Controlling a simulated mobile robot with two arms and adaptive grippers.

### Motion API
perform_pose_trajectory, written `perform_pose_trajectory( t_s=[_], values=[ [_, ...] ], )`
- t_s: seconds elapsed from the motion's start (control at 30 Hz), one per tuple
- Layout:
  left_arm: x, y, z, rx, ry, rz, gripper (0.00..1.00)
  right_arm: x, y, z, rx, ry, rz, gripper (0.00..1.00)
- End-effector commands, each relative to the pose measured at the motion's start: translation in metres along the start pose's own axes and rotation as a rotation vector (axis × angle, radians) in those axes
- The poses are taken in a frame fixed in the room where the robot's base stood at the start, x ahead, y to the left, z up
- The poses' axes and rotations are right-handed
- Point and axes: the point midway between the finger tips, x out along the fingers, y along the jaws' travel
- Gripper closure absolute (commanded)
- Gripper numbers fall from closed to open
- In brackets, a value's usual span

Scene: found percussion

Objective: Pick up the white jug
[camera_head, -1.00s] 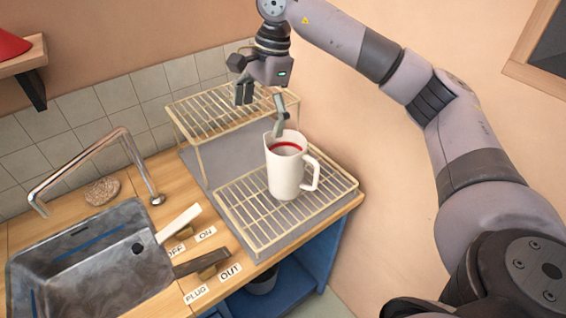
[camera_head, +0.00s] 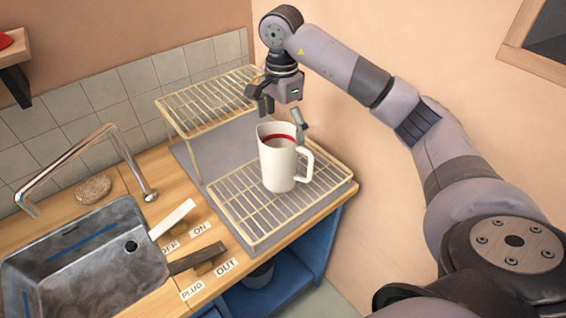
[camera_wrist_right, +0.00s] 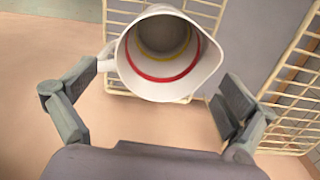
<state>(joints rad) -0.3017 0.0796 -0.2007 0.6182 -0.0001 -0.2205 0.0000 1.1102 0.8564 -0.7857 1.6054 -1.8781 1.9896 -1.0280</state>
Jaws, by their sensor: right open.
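The white jug (camera_head: 277,165) stands upright on the lower wire rack in the head view, its handle to the right and a red band inside its rim. In the right wrist view the jug's open mouth (camera_wrist_right: 168,55) faces the camera, with red and yellow rings inside. My right gripper (camera_head: 281,112) is open just above and behind the jug's rim. In the wrist view its fingers (camera_wrist_right: 150,105) are spread to either side of the jug, the left one near the handle; whether either touches the jug I cannot tell. My left gripper is out of view.
The lower wire rack (camera_head: 240,215) sits on a grey mat, with a raised rack (camera_head: 205,100) behind it. To the left are a metal sink (camera_head: 80,260), a curved faucet (camera_head: 75,155), a sponge-like object (camera_head: 93,188) and labelled levers (camera_head: 195,260). A wall is close on the right.

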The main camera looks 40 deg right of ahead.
Motion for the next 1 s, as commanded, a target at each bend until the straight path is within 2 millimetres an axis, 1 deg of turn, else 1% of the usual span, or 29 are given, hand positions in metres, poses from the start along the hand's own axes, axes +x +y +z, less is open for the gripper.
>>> perform_pose_trajectory(
  t_s=[0.03,0.1,0.27,0.43,0.5,0.6,0.7,0.87,1.0],
  values=[
    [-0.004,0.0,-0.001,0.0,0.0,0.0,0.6,0.004,0.0,0.0,0.001,0.001,0.001,0.0],
    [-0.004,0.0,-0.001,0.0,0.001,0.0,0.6,0.009,0.0,0.0,0.0,0.0,0.0,0.0],
    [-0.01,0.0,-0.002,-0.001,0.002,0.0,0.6,0.018,0.0,0.001,-0.001,0.0,0.002,0.0],
    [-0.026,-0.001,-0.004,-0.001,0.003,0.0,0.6,0.04,0.0,0.005,-0.001,-0.001,0.004,0.0],
    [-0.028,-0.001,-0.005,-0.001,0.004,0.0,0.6,0.051,-0.001,0.004,0.0,0.0,0.003,0.0],
    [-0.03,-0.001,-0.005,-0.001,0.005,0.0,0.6,0.06,-0.001,0.004,-0.001,0.0,0.0,0.0],
    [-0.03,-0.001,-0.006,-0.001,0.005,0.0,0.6,0.064,-0.001,0.004,-0.001,0.001,-0.002,0.0],
    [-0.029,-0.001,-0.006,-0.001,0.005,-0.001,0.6,0.065,-0.002,0.004,-0.001,0.001,-0.002,0.0],
    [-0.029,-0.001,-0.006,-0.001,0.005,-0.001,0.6,0.064,-0.002,0.004,-0.001,0.001,-0.002,0.09]
  ],
)
